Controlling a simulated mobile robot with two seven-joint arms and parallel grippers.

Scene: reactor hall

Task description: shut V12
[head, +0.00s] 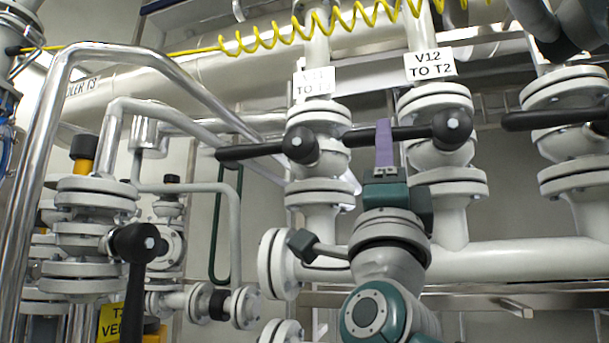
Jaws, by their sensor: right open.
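The V12 label (430,64), reading "V12 TO T2", hangs on a vertical pipe right of centre. Below it is the white flanged valve V12 (436,103). Its black lever handle (418,132) reaches left from a round hub, nearly level and crosswise to the vertical pipe. My right gripper (384,145), teal with a purple finger, comes up from below at the lever's left half. The purple finger stands upright in front of the lever and hides a short piece of it. The jaws are open; I cannot tell whether they touch the lever. My left gripper is not in view.
A neighbouring valve with a black lever (262,149) pointing left stands close on the left, its label (314,83) washed out. Another lever (548,119) is at the right. A yellow coiled hose (300,36) crosses above. A thick white horizontal pipe (510,258) runs below.

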